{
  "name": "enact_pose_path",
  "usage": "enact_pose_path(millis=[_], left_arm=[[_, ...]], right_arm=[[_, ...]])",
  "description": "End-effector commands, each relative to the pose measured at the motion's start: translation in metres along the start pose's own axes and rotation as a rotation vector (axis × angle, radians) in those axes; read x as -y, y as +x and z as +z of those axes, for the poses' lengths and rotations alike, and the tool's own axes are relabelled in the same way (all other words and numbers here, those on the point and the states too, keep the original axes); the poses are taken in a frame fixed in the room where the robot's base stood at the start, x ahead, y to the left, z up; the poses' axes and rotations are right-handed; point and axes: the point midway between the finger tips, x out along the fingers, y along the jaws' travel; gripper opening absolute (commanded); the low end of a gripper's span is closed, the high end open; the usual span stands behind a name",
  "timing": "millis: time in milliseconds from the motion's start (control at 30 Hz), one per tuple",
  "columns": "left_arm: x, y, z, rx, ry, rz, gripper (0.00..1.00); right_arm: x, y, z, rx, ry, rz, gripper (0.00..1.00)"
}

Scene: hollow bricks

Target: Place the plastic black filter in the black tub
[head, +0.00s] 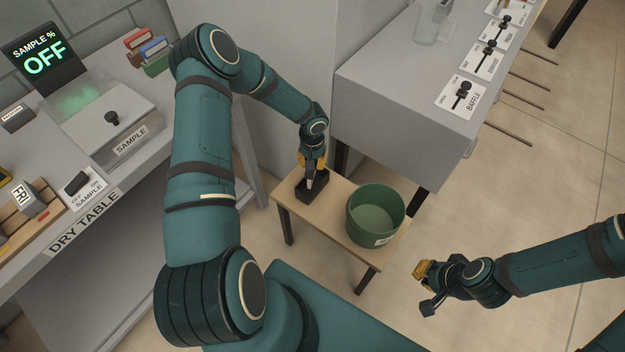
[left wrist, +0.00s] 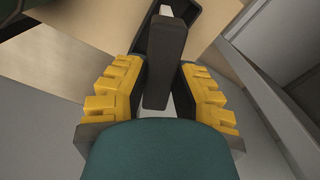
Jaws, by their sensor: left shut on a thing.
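The black tub (head: 316,193) sits on a small wooden table, and its dark rim also shows behind the fingers in the left wrist view. My left gripper (head: 311,168) points down over the tub. It is shut on a dark bar-shaped piece, the black filter (left wrist: 165,62), between its yellow finger pads. The filter's lower end appears to be inside or just over the tub opening; whether it touches the bottom is hidden. My right gripper (head: 428,287) is at the lower right, away from the table, with its fingers apart and nothing seen between them.
A green bucket (head: 361,228) stands right of the tub on the wooden table (head: 290,208). A grey bench (head: 400,105) with lever cards rises behind. The dry table (head: 75,225) with a sample box is at left. The tiled floor at right is open.

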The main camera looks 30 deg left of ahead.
Motion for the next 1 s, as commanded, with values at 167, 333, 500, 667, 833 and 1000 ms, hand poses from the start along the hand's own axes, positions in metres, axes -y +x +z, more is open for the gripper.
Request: enact_pose_path(millis=[167,333,500,667,833,1000], left_arm=[[-0.001,0.027,0.0,0.0,-0.001,0.002,0.0],[-0.001,0.038,0.0,0.0,-0.001,0.001,0.0],[-0.001,0.061,0.0,0.001,-0.001,0.002,0.0],[-0.001,0.069,0.0,-0.002,0.0,0.002,0.0],[-0.001,0.068,0.0,-0.001,0.0,0.001,0.0],[-0.001,0.071,0.0,-0.001,0.001,0.001,0.43]], right_arm=[[-0.002,0.006,-0.001,-0.003,0.0,0.0,0.0],[-0.003,0.008,-0.001,-0.004,0.0,0.0,0.0],[-0.005,0.013,-0.002,-0.007,-0.001,0.0,0.0],[-0.005,0.014,-0.002,-0.008,-0.001,0.0,0.0],[-0.005,0.014,-0.002,-0.008,-0.001,0.0,0.0],[-0.006,0.016,-0.002,-0.009,-0.001,0.001,0.0]])
